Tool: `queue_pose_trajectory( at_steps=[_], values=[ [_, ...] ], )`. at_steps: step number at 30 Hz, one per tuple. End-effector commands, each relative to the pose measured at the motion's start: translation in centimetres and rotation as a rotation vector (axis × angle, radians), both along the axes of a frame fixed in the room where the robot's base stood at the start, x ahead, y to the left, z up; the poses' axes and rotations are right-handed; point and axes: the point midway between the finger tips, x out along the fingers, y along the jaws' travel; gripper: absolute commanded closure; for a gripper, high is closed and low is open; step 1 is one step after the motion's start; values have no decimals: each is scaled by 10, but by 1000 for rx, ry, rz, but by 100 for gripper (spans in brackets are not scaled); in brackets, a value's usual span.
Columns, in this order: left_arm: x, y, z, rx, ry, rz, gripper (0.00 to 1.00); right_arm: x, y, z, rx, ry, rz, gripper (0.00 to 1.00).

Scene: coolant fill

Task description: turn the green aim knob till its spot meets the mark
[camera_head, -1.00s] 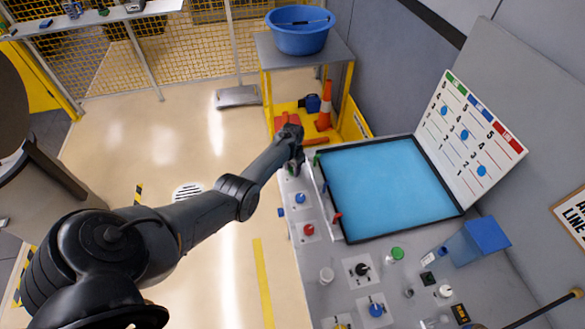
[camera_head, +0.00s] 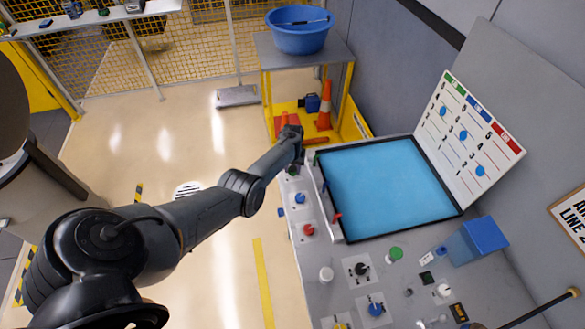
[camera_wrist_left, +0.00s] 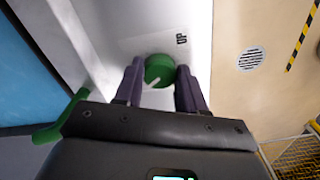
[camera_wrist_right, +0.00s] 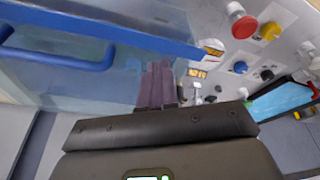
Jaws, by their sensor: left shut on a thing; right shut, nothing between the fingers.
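The green aim knob (camera_wrist_left: 159,69) is round with a pale pointer line on its face. It sits on the grey panel between the two fingers of my left gripper (camera_wrist_left: 160,84), which is shut on it. In the left wrist view the pale line points down and left, toward the gripper body. A small dark marking (camera_wrist_left: 181,40) is printed on the panel beyond the knob. In the head view my left gripper (camera_head: 292,163) partly hides the green knob (camera_head: 293,173). My right gripper (camera_wrist_right: 157,84) is shut and empty beside a blue-rimmed clear container.
Blue (camera_head: 299,198) and red (camera_head: 308,230) knobs stand in line on the panel's left edge. A dark-rimmed blue tray (camera_head: 385,185) lies to their right. A green lever (camera_wrist_left: 60,118) is near my left gripper. The blue-rimmed container (camera_wrist_right: 100,65) crowds my right gripper.

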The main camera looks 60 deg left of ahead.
Motion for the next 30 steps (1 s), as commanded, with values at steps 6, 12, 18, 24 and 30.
queue_pose_trajectory(
  at_steps=[6,12,18,24,30],
  values=[
    [1,-1,0,-1,0,113,91,0,1,0,4,0,-2,100],
    [0,-1,0,-1,1,166,91,0,1,0,4,0,-2,100],
    [0,-1,-1,-1,1,182,91,0,1,0,3,-1,-1,100],
    [0,-1,-1,-1,1,181,91,0,-1,-1,-4,-1,2,100],
    [0,-1,-1,-1,1,181,42,0,-1,-1,-7,0,4,100]
  ],
)
